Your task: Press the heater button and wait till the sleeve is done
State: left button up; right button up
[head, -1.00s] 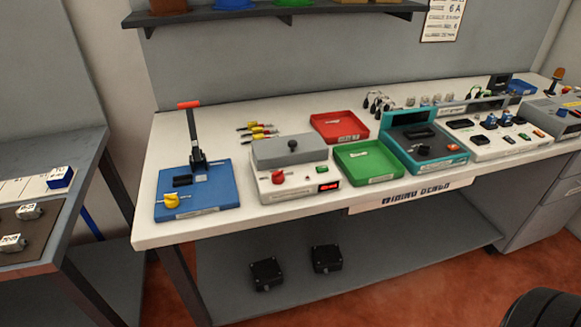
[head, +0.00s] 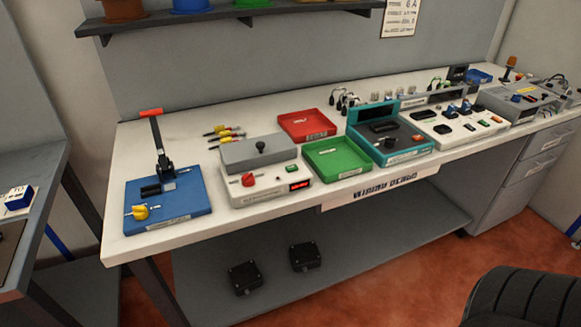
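The heater appears to be the white box with a grey lid (head: 258,151) and black knob, on the bench left of the green tray. Its front has a red knob (head: 248,180), a lit red display (head: 299,185) and a small green button (head: 291,169). The display digits are too small to read. The lid looks shut, and no sleeve can be made out. Neither of my grippers is in view.
A blue lever press (head: 190,206) stands left of the heater on the white bench (head: 118,246). A green tray (head: 337,158), red tray (head: 307,125) and teal device (head: 392,145) stand to the right. A black chair (head: 525,297) is at the lower right.

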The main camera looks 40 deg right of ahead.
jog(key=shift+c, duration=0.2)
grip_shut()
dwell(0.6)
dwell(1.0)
